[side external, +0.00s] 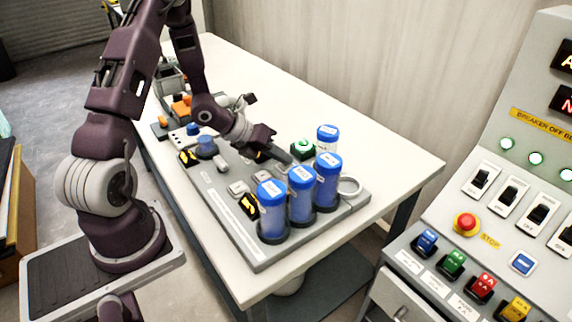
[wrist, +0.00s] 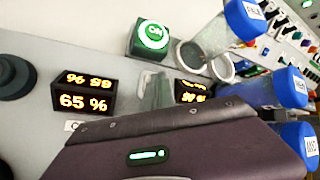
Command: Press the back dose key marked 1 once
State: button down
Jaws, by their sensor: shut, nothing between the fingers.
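My gripper (side external: 284,157) is shut and empty, low over the grey panel (side external: 222,190) in the side view. Two pale square keys show on the panel, one nearer the front (side external: 238,187) and one by a blue-capped tank (side external: 263,175). Their marks are too small to read, and I cannot tell which is the back key marked 1. My gripper and wrist cover part of the panel behind them. In the wrist view my own dark wrist body fills the lower middle, and a display reading 65 % (wrist: 85,102) stands to its left. Contact with a key cannot be made out.
Several blue-capped tanks (side external: 301,195) stand close on the gripper's right. A lit green button (side external: 302,148) is just beyond it, also seen in the wrist view (wrist: 151,37). The white table (side external: 260,80) is clear behind; a control console (side external: 480,200) stands at right.

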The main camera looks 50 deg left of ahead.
jog(key=shift+r, duration=0.7)
jog(key=shift+r, duration=2.55)
notch_tip(320, 180, up, 4)
jog(key=n+y, duration=0.2)
jog(key=n, duration=0.2)
notch_tip(320, 180, up, 9)
jog(key=n+y, duration=0.4)
jog(key=n, duration=0.7)
send_over(282, 166)
jog(key=s, duration=0.5)
jog(key=s+d+r+n+g+h, duration=0.1)
jog(key=s+d+n, duration=0.6)
jog(key=s, duration=0.2)
jog(key=s+d+r+n+g+h, duration=0.2)
jog(key=s+d+n, duration=0.4)
jog(key=s+n, duration=0.2)
jog(key=shift+s+d+r+n, duration=0.15)
jog(key=shift+s+d+n, duration=0.2)
jog(key=shift+s, duration=0.7)
